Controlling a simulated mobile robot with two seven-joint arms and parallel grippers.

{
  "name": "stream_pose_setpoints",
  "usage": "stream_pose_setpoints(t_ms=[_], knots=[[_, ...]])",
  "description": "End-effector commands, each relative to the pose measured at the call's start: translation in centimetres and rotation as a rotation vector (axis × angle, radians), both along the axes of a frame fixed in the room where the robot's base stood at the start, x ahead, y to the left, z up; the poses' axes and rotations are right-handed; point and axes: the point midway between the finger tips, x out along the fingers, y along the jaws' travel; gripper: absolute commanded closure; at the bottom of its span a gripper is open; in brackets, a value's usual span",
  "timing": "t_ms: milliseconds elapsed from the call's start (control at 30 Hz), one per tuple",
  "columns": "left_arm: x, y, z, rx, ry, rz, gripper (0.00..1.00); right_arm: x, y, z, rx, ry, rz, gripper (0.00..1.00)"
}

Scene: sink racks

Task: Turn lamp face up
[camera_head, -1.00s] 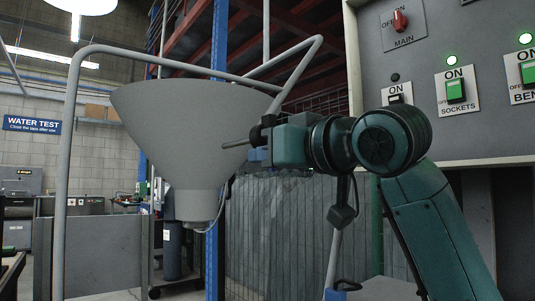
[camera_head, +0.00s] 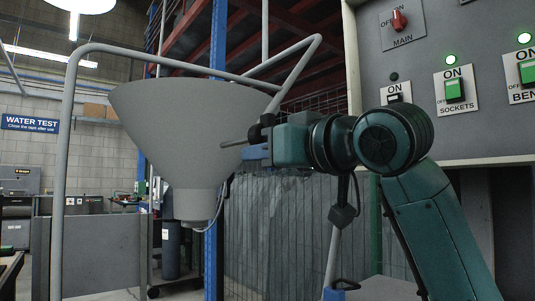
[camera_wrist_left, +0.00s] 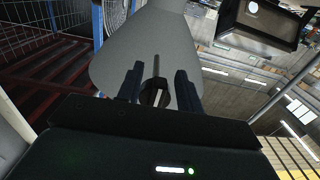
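The lamp has a grey cone-shaped shade (camera_head: 178,120). In the head view its wide end is up and its narrow neck is down, with a thin cable beside the neck. The shade also shows in the left wrist view (camera_wrist_left: 150,45), straight ahead of the fingers. My left gripper (camera_head: 258,143) is at the shade's right side. In the left wrist view, my left gripper's (camera_wrist_left: 158,92) two dark fingers stand apart, with a thin rod and dark ring between them. No firm hold shows. My right gripper is not in view.
A grey switch panel (camera_head: 440,120) with green and red switches is at the right.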

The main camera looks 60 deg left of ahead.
Motion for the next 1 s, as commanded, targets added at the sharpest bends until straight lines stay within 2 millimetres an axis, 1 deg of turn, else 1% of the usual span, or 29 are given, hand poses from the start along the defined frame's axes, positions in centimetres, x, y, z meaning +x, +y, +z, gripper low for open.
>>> stream_pose_setpoints(t_ms=[133, 233, 400, 500, 600, 700, 800, 1000], knots=[[0.5, -1.9, 0.2, 0.003, 0.002, -0.004, 0.64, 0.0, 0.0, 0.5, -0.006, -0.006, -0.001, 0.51], [1.1, -4.0, 0.2, 0.003, 0.003, -0.005, 0.64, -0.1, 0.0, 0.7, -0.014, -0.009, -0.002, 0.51], [2.0, -7.8, 0.2, 0.003, 0.003, -0.005, 0.64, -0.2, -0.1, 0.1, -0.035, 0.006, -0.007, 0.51], [2.4, -9.7, 0.2, 0.003, 0.003, -0.003, 0.64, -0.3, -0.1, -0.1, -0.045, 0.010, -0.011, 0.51], [2.7, -11.1, 0.2, 0.002, 0.003, -0.002, 0.64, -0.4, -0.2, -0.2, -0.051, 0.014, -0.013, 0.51], [2.9, -12.0, 0.1, 0.002, 0.000, -0.001, 0.64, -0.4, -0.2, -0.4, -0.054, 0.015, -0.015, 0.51], [3.0, -12.5, 0.0, 0.002, 0.000, -0.001, 0.64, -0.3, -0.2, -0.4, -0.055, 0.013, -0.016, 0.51], [3.0, -12.5, 0.0, 0.001, -0.001, 0.000, 0.64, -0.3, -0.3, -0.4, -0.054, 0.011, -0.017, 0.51]])
